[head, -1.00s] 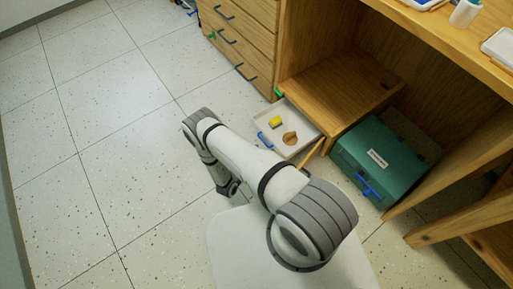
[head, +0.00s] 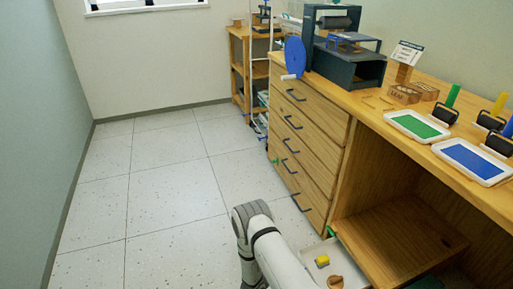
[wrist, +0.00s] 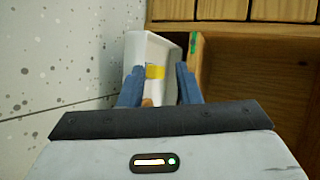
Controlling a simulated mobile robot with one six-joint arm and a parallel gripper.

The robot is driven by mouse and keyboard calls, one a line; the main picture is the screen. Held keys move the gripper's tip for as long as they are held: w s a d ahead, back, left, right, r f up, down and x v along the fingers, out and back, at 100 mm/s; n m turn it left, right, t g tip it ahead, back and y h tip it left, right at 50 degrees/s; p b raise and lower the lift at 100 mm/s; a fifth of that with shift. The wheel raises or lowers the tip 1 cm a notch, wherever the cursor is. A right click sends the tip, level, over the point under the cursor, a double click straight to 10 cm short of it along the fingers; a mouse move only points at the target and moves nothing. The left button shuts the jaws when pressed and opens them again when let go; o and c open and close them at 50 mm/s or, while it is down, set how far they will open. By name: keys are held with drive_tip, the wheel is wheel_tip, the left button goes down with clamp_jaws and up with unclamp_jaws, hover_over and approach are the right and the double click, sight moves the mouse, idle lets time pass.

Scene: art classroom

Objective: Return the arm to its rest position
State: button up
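My gripper (wrist: 158,88) shows in the wrist view with its two blue fingers apart. Between and beyond them is a white tray or shallow drawer (wrist: 136,52) with a yellow block (wrist: 155,72) and part of a brown round piece in it. Nothing is seen held. In the head view my grey and white arm reaches in from the bottom edge, over the floor left of the same tray (head: 309,250). The yellow block (head: 322,260) and the brown piece (head: 335,281) lie in it. The gripper itself is not clearly visible in the head view.
A wooden drawer cabinet (head: 305,145) and the worktop with a green pad (head: 417,125) and a blue pad (head: 470,160) stand on the right. An open wooden compartment (head: 410,240) is below. The tiled floor (head: 160,205) on the left is clear.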

drive_tip(key=w+a+r+n+y+p, duration=0.2)
drive_tip(key=w+r+n+y+p, duration=0.1)
drive_tip(key=r, duration=0.9)
drive_tip(key=w+a+r+n+g+y+p, duration=0.1)
drive_tip(key=w+a+r+n+y+p, duration=0.2)
drive_tip(key=r, duration=1)
drive_tip(key=w+a+r+n+y+p, duration=0.2)
drive_tip(key=w+r+n+p, duration=0.15)
drive_tip(key=r, duration=0.85)
drive_tip(key=s+d+r+n+g+y+p, duration=0.1)
drive_tip(key=s+r+n+p, duration=0.25)
drive_tip(key=r, duration=0.75)
drive_tip(key=s+d+r+n+g+y+p, duration=0.1)
drive_tip(key=s+r+n+p, duration=0.3)
drive_tip(key=r, duration=0.6)
drive_tip(key=s+d+r+n+g+p, duration=0.2)
drive_tip(key=s+d+r+n+p, duration=0.2)
drive_tip(key=s+r, duration=0.7)
drive_tip(key=s+d+r+n+g+h+p, duration=0.1)
drive_tip(key=s+d+r+n+p, duration=0.3)
drive_tip(key=s+r, duration=0.8)
drive_tip(key=s+n+g+p, duration=0.1)
drive_tip(key=s, duration=0.5)
drive_tip(key=shift+s+d+r+n+p, duration=0.2)
drive_tip(key=shift+d+r+n+p, duration=0.05)
drive_tip(key=shift+d+n+p, duration=0.05)
